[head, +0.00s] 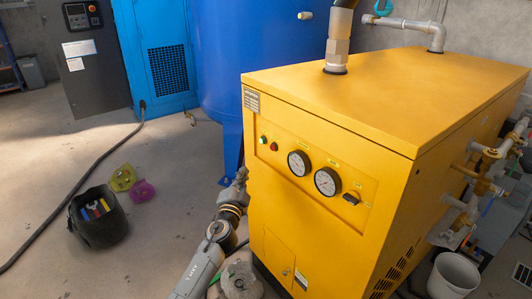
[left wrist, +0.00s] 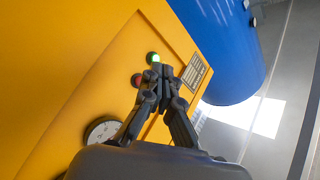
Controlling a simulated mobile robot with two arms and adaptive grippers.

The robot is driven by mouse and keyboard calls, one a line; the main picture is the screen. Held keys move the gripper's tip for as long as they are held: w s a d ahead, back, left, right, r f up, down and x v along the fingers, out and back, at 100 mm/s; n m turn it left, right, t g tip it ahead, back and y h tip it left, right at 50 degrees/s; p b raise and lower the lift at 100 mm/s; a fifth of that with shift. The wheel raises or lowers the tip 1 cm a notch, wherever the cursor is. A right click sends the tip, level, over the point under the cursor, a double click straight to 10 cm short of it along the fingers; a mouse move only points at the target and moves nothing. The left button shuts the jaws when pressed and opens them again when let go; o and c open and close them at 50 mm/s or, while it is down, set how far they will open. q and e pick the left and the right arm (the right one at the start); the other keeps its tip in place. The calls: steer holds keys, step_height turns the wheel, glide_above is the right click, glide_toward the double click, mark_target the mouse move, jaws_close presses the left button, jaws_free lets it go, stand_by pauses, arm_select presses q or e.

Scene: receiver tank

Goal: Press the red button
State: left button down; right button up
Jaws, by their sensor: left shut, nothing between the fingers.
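The red button (head: 274,146) is a small round button on the front panel of the yellow machine (head: 300,230), just right of a green button (head: 262,139). In the left wrist view the red button (left wrist: 136,80) sits left of my fingertips, and the green button (left wrist: 153,58), which looks lit, shows just above them. My left gripper (left wrist: 162,72) is shut and empty, pointing toward the panel. In the head view my left gripper (head: 241,178) is beside the machine's left front edge, lower than the buttons. I cannot tell whether it touches the panel. My right gripper is not in view.
Two gauges (head: 299,163) and a black switch (head: 351,198) sit right of the buttons. A blue tank (head: 235,60) stands behind the machine. A black bucket of tools (head: 98,222) and a dark hose (head: 75,188) are on the floor at left. Pipes (head: 478,180) line the machine's right side.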

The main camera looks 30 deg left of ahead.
mark_target(272, 148)
arm_select(q)
steer(key=shift+t+y, duration=0.4)
steer(key=r, duration=0.2)
steer(key=a+r, duration=0.1)
steer(key=r, duration=0.1)
steer(key=shift+a, duration=0.1)
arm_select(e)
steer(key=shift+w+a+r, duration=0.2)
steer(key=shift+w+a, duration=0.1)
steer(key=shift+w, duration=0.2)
